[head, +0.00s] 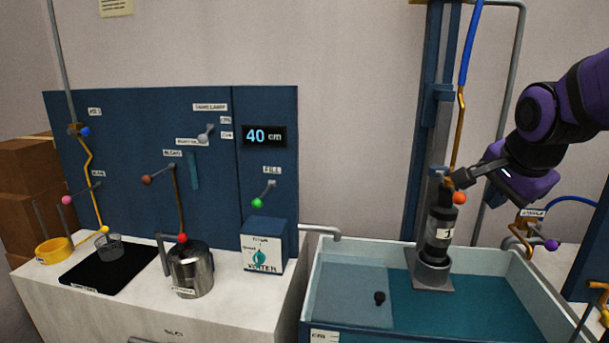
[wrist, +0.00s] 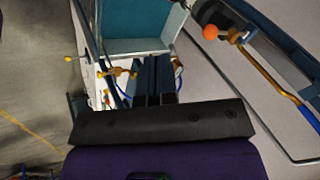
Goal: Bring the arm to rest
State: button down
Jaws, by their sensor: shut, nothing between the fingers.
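My purple arm reaches in from the right in the head view. Its gripper (head: 463,182) is shut and empty, up beside the blue column, close to an orange ball (head: 459,198) above the black pump cylinder (head: 438,232). I cannot tell from the head view whether the fingertips touch anything there. In the wrist view the dark fingers (wrist: 152,82) are together with nothing between them. An orange ball (wrist: 210,32) on a lever shows to the right of the fingers, apart from them.
A teal water tank (head: 470,306) stands below the gripper. The blue column (head: 425,140) and a copper and blue pipe (head: 461,110) rise close by. A purple-knobbed valve (head: 551,245) is right of the tank. At left is a counter (head: 140,305) with a metal pot (head: 190,272).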

jog(key=s+a+r+n+y, duration=0.1)
jog(key=s+a+n, duration=0.2)
jog(key=s+n, duration=1.1)
jog(key=shift+s+a+r+g, duration=0.2)
jog(key=shift+s+r+g, duration=0.15)
jog(key=shift+s, duration=0.8)
